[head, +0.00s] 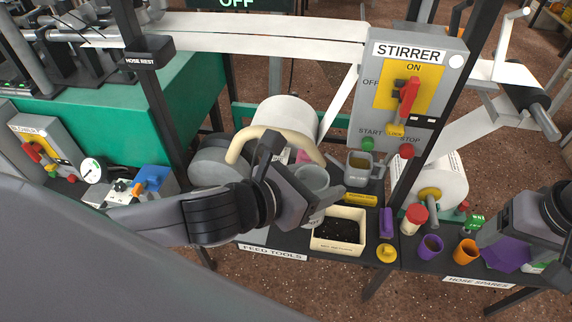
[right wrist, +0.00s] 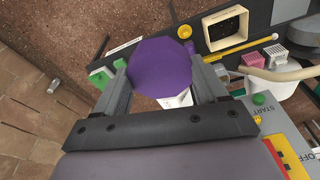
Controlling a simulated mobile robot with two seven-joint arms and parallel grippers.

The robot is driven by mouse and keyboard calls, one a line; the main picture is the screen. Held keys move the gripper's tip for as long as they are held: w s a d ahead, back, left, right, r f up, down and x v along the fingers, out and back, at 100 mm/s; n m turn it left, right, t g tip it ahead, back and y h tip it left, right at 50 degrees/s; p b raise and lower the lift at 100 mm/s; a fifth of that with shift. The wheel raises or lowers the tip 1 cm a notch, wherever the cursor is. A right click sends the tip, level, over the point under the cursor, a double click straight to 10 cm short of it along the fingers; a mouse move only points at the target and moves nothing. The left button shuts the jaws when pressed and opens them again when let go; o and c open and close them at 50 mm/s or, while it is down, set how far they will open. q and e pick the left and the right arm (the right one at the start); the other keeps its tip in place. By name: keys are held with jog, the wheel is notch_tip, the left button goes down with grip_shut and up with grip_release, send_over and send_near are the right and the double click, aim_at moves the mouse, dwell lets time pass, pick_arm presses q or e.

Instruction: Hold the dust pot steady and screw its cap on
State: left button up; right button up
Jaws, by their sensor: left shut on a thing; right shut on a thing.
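The dust pot (head: 312,180) is a grey, open-topped cylinder standing upright at the back of the feed tools shelf. Part of a label shows low on its side. My left gripper (head: 319,203) is shut on the pot, its fingers around the body. The cap (right wrist: 160,68) is a purple, many-sided disc between the fingers of my right gripper (right wrist: 161,82). In the head view the purple cap (head: 505,254) is at the far right over the hose spares shelf, well apart from the pot. The right fingers are partly hidden there.
A red-topped jar (head: 413,218), a purple cup (head: 430,247) and an orange cup (head: 466,251) stand toward the right. The stirrer box (head: 425,75) rises behind.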

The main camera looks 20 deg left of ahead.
pick_arm(q)
jog(key=shift+s+d+r+m+g+h, duration=0.15)
jog(key=shift+d+m+g+h, duration=0.3)
jog(key=shift+d, duration=0.7)
jog(key=shift+s+d+m+g+h, duration=0.2)
jog(key=shift+d+m+h, duration=0.45)
jog(key=shift+d, duration=0.45)
jog(key=shift+w, duration=0.1)
pick_arm(e)
jog(key=shift+f, duration=0.1)
